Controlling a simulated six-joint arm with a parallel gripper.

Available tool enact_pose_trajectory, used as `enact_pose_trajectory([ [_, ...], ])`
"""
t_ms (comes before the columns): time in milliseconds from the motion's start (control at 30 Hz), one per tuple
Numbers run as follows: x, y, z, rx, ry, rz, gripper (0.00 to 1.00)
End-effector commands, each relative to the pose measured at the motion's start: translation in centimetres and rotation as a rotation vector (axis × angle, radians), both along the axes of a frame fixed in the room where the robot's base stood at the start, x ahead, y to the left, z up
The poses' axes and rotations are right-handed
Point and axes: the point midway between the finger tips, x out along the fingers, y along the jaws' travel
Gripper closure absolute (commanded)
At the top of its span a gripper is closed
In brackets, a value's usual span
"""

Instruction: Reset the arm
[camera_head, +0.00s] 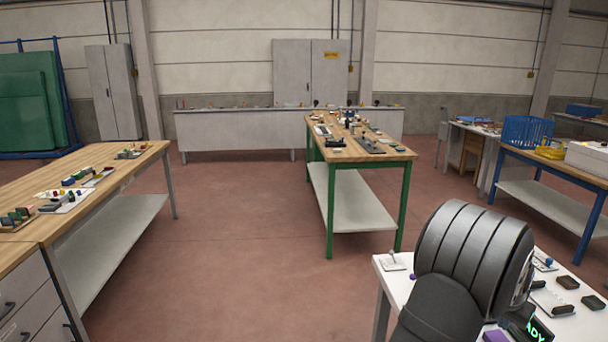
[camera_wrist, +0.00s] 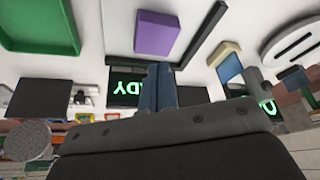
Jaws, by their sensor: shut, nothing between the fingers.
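My gripper (camera_wrist: 160,88) shows in the wrist view with its two fingers together and nothing between them. It is in front of a dark display (camera_wrist: 125,88) with green lit letters, and the fingers hide part of it. In the head view, my dark arm rises at the lower right and covers part of a white table (camera_head: 391,281). My gripper does not show in the head view.
A purple block (camera_wrist: 157,33), a green tray (camera_wrist: 40,48) and a beige-and-blue block (camera_wrist: 229,62) are near the fingers. Dark blocks (camera_head: 567,282) lie on the white table. A green-legged workbench (camera_head: 375,155) stands further back. The floor (camera_head: 230,240) between benches is clear.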

Motion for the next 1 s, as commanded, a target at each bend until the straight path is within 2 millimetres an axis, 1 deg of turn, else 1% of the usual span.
enact_pose_trajectory([
  [33, 0.0, -0.1, 1.2, -0.003, -0.002, 0.000, 1.00],
  [233, 0.0, 0.0, 5.3, -0.004, -0.003, 0.000, 1.00],
  [300, 0.0, 0.1, 3.0, 0.005, 0.003, 0.000, 1.00],
  [633, 0.0, 0.1, -3.7, 0.002, 0.002, 0.001, 1.00],
  [700, 1.0, -1.0, -3.3, -0.001, 0.000, 0.001, 1.00],
  [800, 1.9, -1.9, -3.4, 0.000, 0.000, 0.001, 1.00],
  [1000, 3.1, -3.1, -3.4, 0.002, 0.002, 0.001, 1.00],
])
